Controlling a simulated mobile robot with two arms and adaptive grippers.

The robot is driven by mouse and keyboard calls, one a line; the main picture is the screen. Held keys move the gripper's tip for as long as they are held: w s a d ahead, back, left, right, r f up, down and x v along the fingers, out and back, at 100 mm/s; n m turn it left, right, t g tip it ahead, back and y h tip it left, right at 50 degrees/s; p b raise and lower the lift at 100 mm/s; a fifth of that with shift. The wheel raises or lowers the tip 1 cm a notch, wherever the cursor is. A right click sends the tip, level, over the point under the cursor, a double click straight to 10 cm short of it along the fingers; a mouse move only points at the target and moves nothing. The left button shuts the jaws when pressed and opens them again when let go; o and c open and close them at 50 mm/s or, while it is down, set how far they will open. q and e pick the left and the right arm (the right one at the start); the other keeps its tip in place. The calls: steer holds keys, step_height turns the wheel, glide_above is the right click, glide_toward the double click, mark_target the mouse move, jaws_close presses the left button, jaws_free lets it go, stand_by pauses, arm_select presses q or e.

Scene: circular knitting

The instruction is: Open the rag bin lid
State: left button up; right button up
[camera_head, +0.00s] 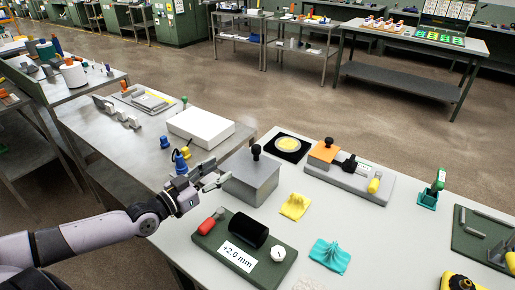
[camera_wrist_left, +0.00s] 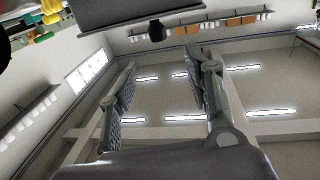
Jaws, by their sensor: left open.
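The rag bin appears to be the grey metal box (camera_head: 252,186) on the light table in the head view. Its flat lid (camera_head: 251,171) is shut and carries a black knob (camera_head: 256,152). My left gripper (camera_head: 207,173) is just left of the bin, with its fingers pointing toward it. It is open and empty, and seems apart from the lid. In the left wrist view, my open fingers (camera_wrist_left: 160,68) stand below the upside-down bin (camera_wrist_left: 138,12) and its knob (camera_wrist_left: 157,32). My right gripper is out of view.
A white box (camera_head: 201,128) and blue bottles (camera_head: 181,163) stand behind my left gripper. A green block (camera_head: 228,258) with a black cylinder lies in front of the bin. Yellow cloth (camera_head: 295,206) and teal cloth (camera_head: 329,256) lie to its right.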

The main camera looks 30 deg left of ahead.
mark_target(253, 150)
arm_select(q)
steer(key=x, duration=0.7)
steer(key=shift+s+d+r, duration=0.1)
steer(key=shift+d, duration=0.05)
steer(key=b+x, duration=0.1)
steer(key=x, duration=0.7)
steer(key=shift+w+d, duration=0.15)
steer(key=shift+w, duration=0.15)
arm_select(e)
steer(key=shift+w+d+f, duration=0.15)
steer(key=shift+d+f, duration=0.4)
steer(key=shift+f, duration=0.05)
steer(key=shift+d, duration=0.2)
arm_select(q)
steer(key=shift+c, duration=0.7)
jaws_close()
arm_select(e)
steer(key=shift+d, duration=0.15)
